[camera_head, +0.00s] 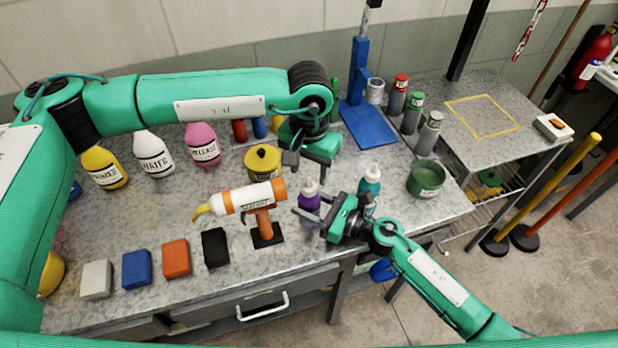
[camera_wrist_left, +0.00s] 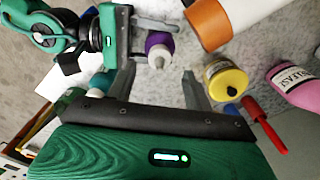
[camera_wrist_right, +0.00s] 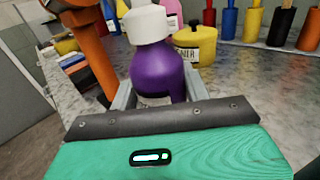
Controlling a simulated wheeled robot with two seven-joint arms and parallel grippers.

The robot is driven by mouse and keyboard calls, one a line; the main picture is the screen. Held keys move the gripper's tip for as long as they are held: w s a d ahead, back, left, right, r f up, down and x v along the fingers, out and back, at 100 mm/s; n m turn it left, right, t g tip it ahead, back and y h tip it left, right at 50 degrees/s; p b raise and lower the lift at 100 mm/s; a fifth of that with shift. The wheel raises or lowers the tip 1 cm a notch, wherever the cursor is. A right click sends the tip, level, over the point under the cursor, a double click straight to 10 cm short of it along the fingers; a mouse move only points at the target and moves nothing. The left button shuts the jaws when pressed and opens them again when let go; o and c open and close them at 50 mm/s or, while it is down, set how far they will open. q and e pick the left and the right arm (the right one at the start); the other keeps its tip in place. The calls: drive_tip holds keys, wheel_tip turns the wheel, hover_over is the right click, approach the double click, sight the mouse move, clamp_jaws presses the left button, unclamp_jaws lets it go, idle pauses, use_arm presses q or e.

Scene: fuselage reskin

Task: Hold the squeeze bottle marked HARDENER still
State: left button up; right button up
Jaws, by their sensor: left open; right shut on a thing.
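A purple squeeze bottle (camera_head: 308,203) with a white cap stands upright on the bench; no readable marking shows on it. It also shows in the left wrist view (camera_wrist_left: 158,44) and, close up, in the right wrist view (camera_wrist_right: 158,72). My right gripper (camera_head: 312,207) is shut on the bottle, one finger on each side of its body. My left gripper (camera_head: 307,168) is open and empty, above and behind the bottle; in the left wrist view its fingers (camera_wrist_left: 160,78) are apart with the bottle beyond them. A teal squeeze bottle (camera_head: 370,181) stands right of the purple one.
An orange and white cartridge (camera_head: 248,198) rests on an orange stand just left of the bottle. A yellow tin (camera_head: 262,162) stands behind it. A green pot (camera_head: 426,178) is at the right. Several coloured blocks line the front left. The blue stand (camera_head: 368,122) rises at the back.

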use_arm(q)
wheel_tip(320, 180, up, 8)
drive_tip(key=shift+f, duration=0.25)
use_arm(e)
drive_tip(key=o, duration=1.2)
drive_tip(key=shift+c, duration=0.2)
